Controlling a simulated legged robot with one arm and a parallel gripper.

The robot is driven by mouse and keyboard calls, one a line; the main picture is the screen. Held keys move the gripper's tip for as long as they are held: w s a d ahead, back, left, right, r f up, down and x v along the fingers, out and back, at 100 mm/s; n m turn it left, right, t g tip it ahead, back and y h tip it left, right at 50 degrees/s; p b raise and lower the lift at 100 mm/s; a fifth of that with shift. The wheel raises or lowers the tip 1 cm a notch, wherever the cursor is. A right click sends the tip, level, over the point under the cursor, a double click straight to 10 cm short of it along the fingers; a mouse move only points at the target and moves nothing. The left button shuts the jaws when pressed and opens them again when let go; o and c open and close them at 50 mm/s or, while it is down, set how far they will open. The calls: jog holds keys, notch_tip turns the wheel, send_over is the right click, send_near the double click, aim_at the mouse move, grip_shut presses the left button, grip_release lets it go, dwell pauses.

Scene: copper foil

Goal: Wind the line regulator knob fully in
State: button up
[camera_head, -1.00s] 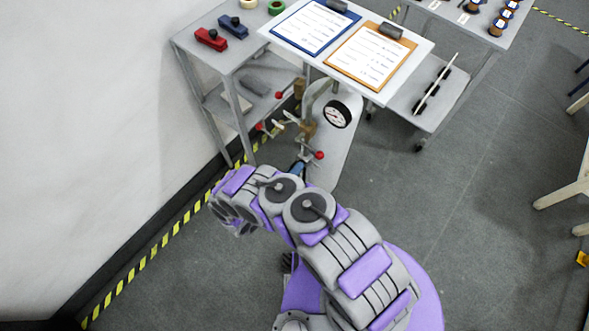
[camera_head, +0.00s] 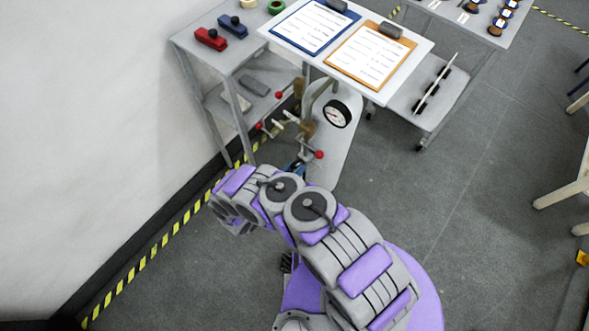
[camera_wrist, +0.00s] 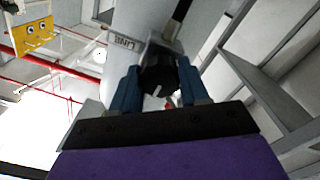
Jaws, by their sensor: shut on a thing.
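The black line regulator knob (camera_wrist: 158,74) sits in the middle of the wrist view, beside a small plate marked LINE (camera_wrist: 121,42). My gripper (camera_wrist: 159,82) has its two blue fingers on either side of the knob and is shut on it. A small light mark shows on the knob's near face. In the head view a bit of blue (camera_head: 298,167) shows just past my arm, in front of the grey cylinder (camera_head: 338,155). My arm hides the knob there, so how far it is wound cannot be told.
A round gauge (camera_head: 336,114) is on the cylinder. Red-tipped handles (camera_head: 318,154) and brass fittings stand close to my gripper. A table with two clipboards (camera_head: 368,56) overhangs behind.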

jog(key=shift+a+f, duration=0.1)
jog(key=shift+a, duration=0.05)
jog(key=o, duration=1)
jog(key=shift+w, duration=0.1)
jog(key=shift+o, duration=0.2)
